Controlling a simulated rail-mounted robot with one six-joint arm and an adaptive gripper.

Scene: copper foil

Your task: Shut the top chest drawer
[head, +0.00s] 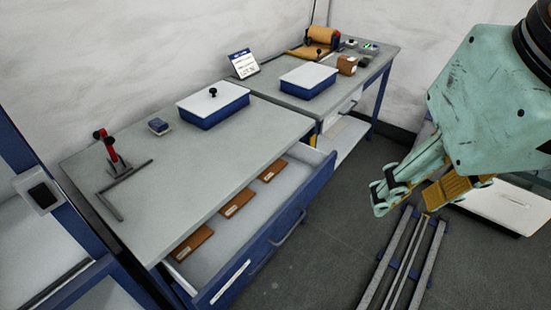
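The top chest drawer (272,220) stands pulled out from under the grey worktop of the blue chest (190,165). Its blue front has a bar handle (288,228) and a white label. Inside lie brown labelled blocks, one near the front left (192,243), one in the middle (236,204) and one farther back (272,170). My gripper (405,200) is in the air to the right of the drawer, clear of it. Its fingers are spread with a gap between them, and I see nothing held.
A blue box with a white lid (213,105) and a red-handled tool (108,145) stand on the chest top. A second bench (345,75) adjoins at the back. Metal rails (405,260) lie on the floor at right. Floor in front of the drawer is clear.

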